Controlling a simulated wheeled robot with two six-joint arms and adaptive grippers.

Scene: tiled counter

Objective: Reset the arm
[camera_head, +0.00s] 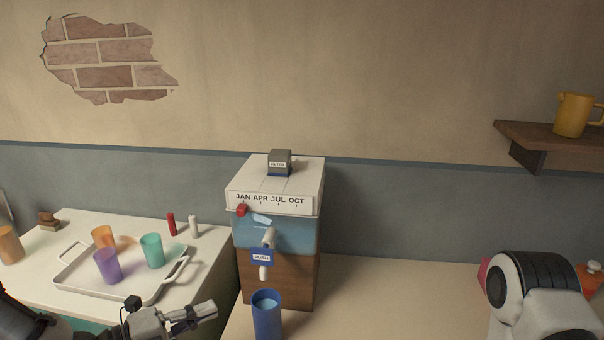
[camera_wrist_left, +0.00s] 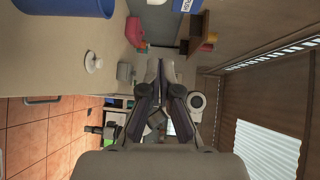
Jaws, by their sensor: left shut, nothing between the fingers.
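My left gripper (camera_head: 212,309) comes in from the lower left in the head view. Its fingers are shut and empty, over the gap beside the counter's edge, left of the blue cup. In the left wrist view the two fingers (camera_wrist_left: 162,72) meet with nothing between them. The blue cup (camera_head: 267,315) stands upright below the spout of the dispenser, apart from the gripper, and holds something light blue. Its blue side also shows at the top left of the left wrist view (camera_wrist_left: 65,6). My right gripper is not in view.
The dispenser (camera_head: 282,285) stands on the counter with a PUSH lever (camera_head: 262,257). A white tray (camera_head: 135,288) with orange, purple and green cups lies on the left table. A shelf (camera_head: 535,138) holds a yellow pitcher (camera_head: 572,115).

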